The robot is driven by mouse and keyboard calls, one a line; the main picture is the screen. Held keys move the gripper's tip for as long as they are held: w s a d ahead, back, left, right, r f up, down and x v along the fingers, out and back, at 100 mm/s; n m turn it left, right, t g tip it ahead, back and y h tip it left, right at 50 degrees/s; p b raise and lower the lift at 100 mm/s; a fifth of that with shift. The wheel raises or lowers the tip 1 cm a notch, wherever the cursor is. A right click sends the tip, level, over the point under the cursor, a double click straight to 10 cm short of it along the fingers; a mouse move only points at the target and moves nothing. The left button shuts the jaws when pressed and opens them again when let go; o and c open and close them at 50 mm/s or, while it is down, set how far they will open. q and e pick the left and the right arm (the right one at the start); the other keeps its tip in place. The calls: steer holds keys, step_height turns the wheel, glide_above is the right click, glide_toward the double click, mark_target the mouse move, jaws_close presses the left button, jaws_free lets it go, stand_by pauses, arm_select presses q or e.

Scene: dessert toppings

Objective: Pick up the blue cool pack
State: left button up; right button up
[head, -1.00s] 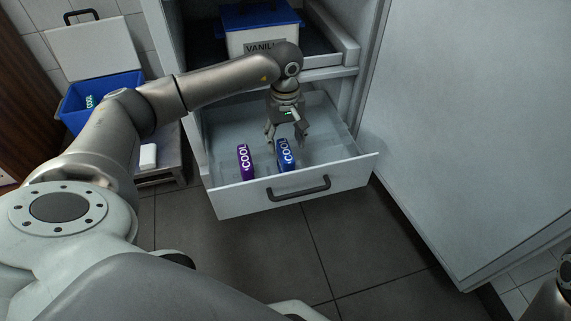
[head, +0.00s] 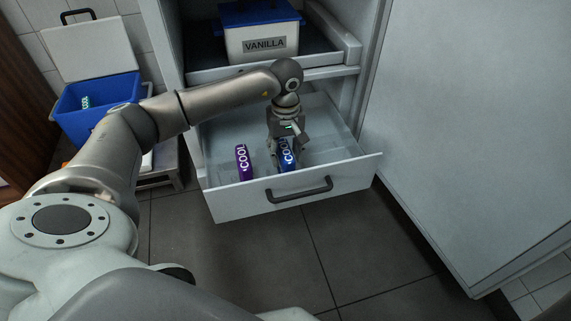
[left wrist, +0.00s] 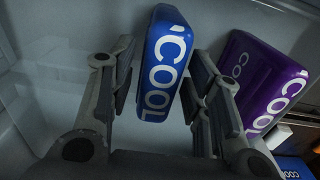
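The blue cool pack (head: 286,163), marked COOL in white, stands in the open drawer (head: 230,198) near its front wall. My left gripper (head: 285,158) reaches down over it from above. In the left wrist view the blue pack (left wrist: 165,62) lies between the two spread fingers of the gripper (left wrist: 160,82). A gap shows on the left finger's side; the right finger is close to the pack, and I cannot tell if it touches. The gripper is open. My right gripper is not in view.
A purple cool pack (head: 243,162) stands left of the blue one; it also shows in the left wrist view (left wrist: 262,82). A white VANILLA box (head: 262,42) with a blue lid sits on the shelf above. An open blue cooler (head: 98,102) stands at the left.

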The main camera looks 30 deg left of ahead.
arm_select(q)
jaws_close()
steer(key=shift+r, duration=0.1)
